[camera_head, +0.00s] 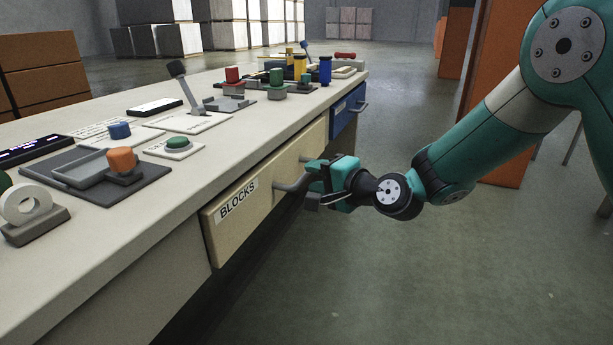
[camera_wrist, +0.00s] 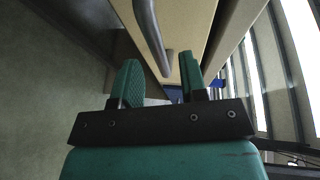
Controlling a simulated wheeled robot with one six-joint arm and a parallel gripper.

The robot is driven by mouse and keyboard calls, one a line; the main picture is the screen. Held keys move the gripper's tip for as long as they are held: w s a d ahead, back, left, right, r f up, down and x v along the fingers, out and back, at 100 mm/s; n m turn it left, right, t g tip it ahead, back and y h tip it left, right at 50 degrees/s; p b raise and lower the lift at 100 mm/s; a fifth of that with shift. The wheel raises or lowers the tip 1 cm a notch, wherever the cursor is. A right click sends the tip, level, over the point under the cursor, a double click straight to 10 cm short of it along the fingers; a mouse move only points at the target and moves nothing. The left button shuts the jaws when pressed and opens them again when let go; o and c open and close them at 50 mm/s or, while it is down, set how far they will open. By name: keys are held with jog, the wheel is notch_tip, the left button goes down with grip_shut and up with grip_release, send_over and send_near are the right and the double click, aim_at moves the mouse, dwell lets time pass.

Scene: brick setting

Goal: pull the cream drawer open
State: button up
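The cream drawer (camera_head: 240,212) has a "BLOCKS" label and sits under the front edge of the workbench. Its front looks about flush with the bench, though I cannot tell whether there is a small gap. Its grey bar handle (camera_head: 286,186) sticks out from the front. My gripper (camera_head: 314,182) is at the handle's right part. In the wrist view the fingers of my gripper (camera_wrist: 160,78) stand apart, with the handle (camera_wrist: 150,30) ahead and its end running between them. No firm grip on the handle shows. The cream front (camera_wrist: 190,30) lies beyond it.
A blue drawer (camera_head: 346,110) with its own handle is farther along the bench. The bench top (camera_head: 215,165) carries buttons, a lever, trays and several small coloured pieces. Open floor (camera_head: 400,270) lies in front of the drawers. An orange panel (camera_head: 515,90) stands behind my arm.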

aim_at(308, 175)
jog(key=shift+x, duration=1.75)
jog(key=shift+s, duration=0.1)
grip_shut()
